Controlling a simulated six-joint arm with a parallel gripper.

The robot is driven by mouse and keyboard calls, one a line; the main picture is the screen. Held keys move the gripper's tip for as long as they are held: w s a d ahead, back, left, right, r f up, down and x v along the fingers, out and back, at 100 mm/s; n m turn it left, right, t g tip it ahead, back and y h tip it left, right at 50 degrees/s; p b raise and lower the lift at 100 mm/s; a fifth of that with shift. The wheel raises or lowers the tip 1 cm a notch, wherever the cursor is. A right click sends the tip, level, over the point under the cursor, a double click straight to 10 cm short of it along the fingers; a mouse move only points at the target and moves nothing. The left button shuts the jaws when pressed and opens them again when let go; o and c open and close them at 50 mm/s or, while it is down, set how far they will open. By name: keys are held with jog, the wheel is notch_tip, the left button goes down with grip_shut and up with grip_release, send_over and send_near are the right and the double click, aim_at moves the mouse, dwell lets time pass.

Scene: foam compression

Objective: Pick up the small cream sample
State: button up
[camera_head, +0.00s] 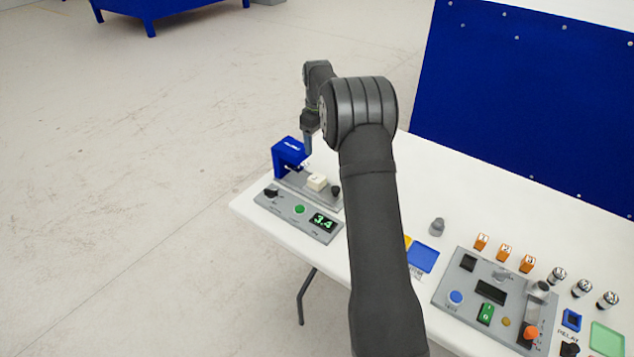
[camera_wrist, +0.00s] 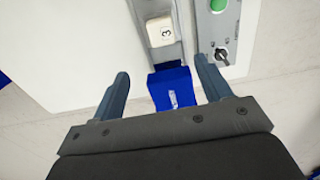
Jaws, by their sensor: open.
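The small cream sample (camera_head: 316,182) is a block resting on the grey base of the blue press, on the table's left end. In the wrist view the sample (camera_wrist: 160,32) shows a "3" on its top. My gripper (camera_head: 308,150) is above and behind the press in the head view. In the wrist view my gripper (camera_wrist: 163,85) has its two fingers wide apart, with nothing between them but the view of the blue press head (camera_wrist: 172,88) below. The sample lies beyond the fingertips, apart from them.
A grey panel (camera_head: 328,235) with a knob, green button and display reading 3.4 sits in front of the press. A blue pad (camera_head: 423,257), a grey control box (camera_head: 462,309), orange blocks (camera_head: 504,252) and metal cylinders (camera_head: 583,288) stand to the right.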

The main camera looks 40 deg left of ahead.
aim_at(317, 177)
notch_tip(317, 177, down, 15)
jog(key=shift+s+f, duration=0.1)
jog(key=c, duration=1.1)
